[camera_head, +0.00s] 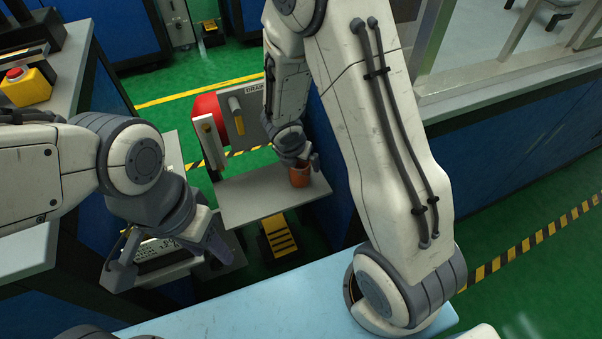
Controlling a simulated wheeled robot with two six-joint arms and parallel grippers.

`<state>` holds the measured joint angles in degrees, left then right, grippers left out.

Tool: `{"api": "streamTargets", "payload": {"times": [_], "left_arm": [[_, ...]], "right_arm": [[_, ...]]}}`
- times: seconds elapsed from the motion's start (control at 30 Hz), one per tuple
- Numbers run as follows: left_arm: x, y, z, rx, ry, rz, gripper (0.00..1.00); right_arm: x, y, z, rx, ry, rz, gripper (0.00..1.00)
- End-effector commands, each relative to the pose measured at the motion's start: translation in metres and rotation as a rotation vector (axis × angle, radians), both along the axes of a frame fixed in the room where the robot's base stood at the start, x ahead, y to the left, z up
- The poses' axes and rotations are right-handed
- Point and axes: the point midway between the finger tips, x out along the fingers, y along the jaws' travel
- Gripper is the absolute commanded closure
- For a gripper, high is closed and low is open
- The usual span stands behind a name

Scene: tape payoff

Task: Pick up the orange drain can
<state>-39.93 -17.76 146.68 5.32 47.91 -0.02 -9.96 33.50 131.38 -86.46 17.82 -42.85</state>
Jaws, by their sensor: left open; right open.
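The orange drain can (300,178) stands upright on a small grey shelf (245,202), near its right side. My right gripper (302,161) is at the can's top, pointing down, with a finger showing on either side of the rim. It is open; whether the fingers touch the can cannot be told. The gripper and wrist cover part of the can's upper edge.
A yellow box with a red button (26,86) sits on the left bench. A light blue surface (270,300) lies in front. A yellow-black step (279,236) is below the shelf.

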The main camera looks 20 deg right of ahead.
Motion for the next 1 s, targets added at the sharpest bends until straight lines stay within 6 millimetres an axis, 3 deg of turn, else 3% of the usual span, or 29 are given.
{"api": "streamTargets", "payload": {"times": [0.07,0.1,0.3,0.33,0.37,0.67,1.0], "left_arm": [[0.000,0.000,0.001,0.000,0.000,0.000,0.50],[0.000,0.000,0.001,0.000,0.000,0.000,0.50],[0.000,0.000,0.001,0.000,0.000,0.000,0.50],[0.000,0.000,0.001,0.000,0.000,0.000,0.50],[0.000,0.000,0.001,0.000,0.000,0.000,0.50],[0.000,0.000,0.004,0.000,0.000,0.000,0.50],[0.000,0.000,0.026,0.000,0.000,0.000,0.50]], "right_arm": [[0.000,0.000,0.001,0.000,0.000,0.000,0.00],[0.000,0.000,0.001,0.000,0.000,0.000,0.08],[0.000,0.000,0.001,0.000,0.000,0.000,0.84],[0.000,0.000,0.001,0.000,0.000,0.000,0.87],[0.000,0.000,0.001,0.000,0.000,0.000,0.96],[0.000,0.001,0.004,-0.001,-0.001,0.000,0.96],[0.001,0.005,0.026,-0.001,0.001,0.007,0.96]]}}
